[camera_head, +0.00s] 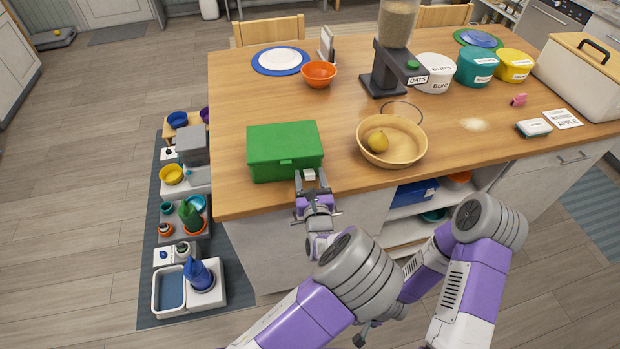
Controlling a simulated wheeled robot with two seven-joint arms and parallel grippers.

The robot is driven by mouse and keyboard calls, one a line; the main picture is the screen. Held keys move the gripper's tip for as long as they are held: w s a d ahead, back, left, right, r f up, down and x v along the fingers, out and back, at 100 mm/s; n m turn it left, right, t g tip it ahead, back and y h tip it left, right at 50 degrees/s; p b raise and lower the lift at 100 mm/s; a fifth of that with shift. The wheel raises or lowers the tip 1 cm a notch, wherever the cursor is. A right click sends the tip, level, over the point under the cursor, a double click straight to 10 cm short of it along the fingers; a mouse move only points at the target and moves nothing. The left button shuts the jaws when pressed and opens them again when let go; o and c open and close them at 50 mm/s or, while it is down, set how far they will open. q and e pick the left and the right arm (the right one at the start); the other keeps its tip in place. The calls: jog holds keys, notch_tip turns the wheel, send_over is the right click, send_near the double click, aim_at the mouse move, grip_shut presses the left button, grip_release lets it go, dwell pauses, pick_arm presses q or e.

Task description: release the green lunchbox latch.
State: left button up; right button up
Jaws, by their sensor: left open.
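The green lunchbox (284,140) sits with its lid closed near the front left of the wooden table. A small green latch (287,162) shows on the middle of its front face; I cannot tell its exact position. My left gripper (311,180) is open at the table's front edge, just in front of the lunchbox's right front corner and to the right of the latch. A small pale block shows between its fingers; I cannot tell what it is. I cannot tell whether the fingers touch the box. My right arm comes in at the lower right, and its gripper does not show.
An orange bowl (319,73) and a blue plate (258,66) are behind. A dispenser (381,82) stands farther back. The table (228,195) is bare left of the lunchbox.

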pick_arm(q)
jog(key=c, duration=1)
jog(key=shift+o, duration=0.2)
jog(key=f+t+b, duration=0.1)
jog(key=t+b, duration=0.1)
jog(key=b, duration=0.2)
jog(key=shift+f, duration=0.35)
jog(key=shift+t+y+b, duration=0.4)
jog(key=shift+t+b, duration=0.35)
jog(key=shift+t, duration=0.35)
jog(key=o, duration=1)
jog(key=shift+c, duration=0.2)
jog(key=p+v, duration=0.1)
jog(key=v, duration=0.6)
jog(key=shift+s, duration=0.25)
